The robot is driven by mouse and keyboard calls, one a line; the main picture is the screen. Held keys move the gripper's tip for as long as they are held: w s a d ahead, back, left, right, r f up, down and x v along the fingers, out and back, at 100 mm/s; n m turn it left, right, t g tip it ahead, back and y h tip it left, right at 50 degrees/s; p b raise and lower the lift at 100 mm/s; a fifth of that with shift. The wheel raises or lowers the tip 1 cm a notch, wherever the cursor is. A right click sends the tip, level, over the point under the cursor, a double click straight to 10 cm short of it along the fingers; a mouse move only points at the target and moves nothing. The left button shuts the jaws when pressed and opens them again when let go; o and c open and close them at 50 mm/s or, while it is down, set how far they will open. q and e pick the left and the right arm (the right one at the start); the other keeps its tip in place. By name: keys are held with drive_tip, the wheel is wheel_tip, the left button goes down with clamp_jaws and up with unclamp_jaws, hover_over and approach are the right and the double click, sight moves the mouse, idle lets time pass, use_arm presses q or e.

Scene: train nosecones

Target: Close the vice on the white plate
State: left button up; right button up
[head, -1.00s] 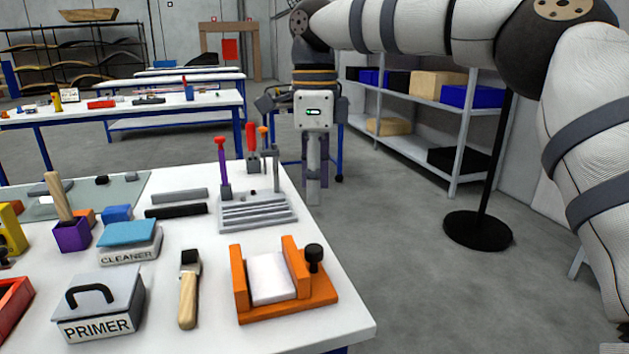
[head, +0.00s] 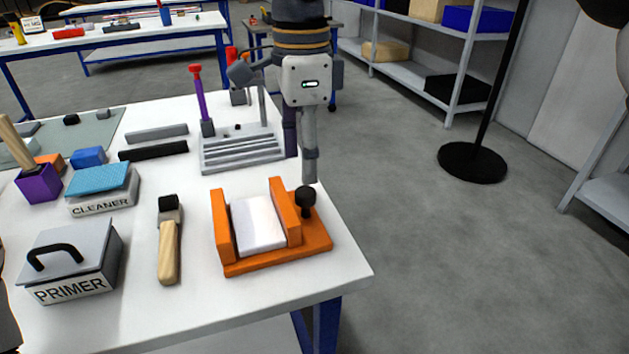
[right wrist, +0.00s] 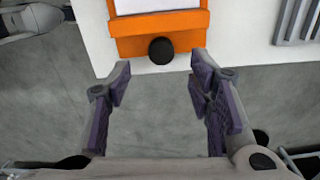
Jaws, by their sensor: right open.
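The orange vice (head: 276,258) sits near the right corner of the white table. The white plate (head: 257,224) lies between its two upright orange jaws; I cannot tell whether both jaws touch it. The vice's black knob (head: 306,199) is on its right side. My right gripper (head: 303,168) is pointing down, just behind and above the knob in the head view. In the right wrist view, the open, empty right gripper (right wrist: 160,76) has its fingers spread to either side of the knob (right wrist: 161,50), which lies a little ahead of the fingertips.
A brush (head: 169,240) lies left of the vice. The primer box (head: 73,262) and cleaner box (head: 103,190) stand farther left. A grey tool holder (head: 242,152) with upright tools stands behind the vice, close to my right gripper. Open floor lies right of the table.

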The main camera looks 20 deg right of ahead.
sight(306, 191)
wheel_tip(306, 191, down, 6)
drive_tip(key=shift+f, duration=0.2)
clamp_jaws()
drive_tip(key=shift+r+m+p, duration=0.3)
drive_tip(key=shift+m+p, duration=0.2)
drive_tip(key=shift+m, duration=0.4)
drive_tip(key=shift+w+f+m, duration=0.1)
drive_tip(key=shift+f+m, duration=0.1)
drive_tip(key=shift+m, duration=0.4)
use_arm(q)
drive_tip(key=shift+w+r+t, duration=0.3)
drive_tip(key=shift+w+r, duration=0.3)
drive_tip(key=shift+w, duration=0.1)
use_arm(e)
drive_tip(key=shift+m, duration=0.8)
unclamp_jaws()
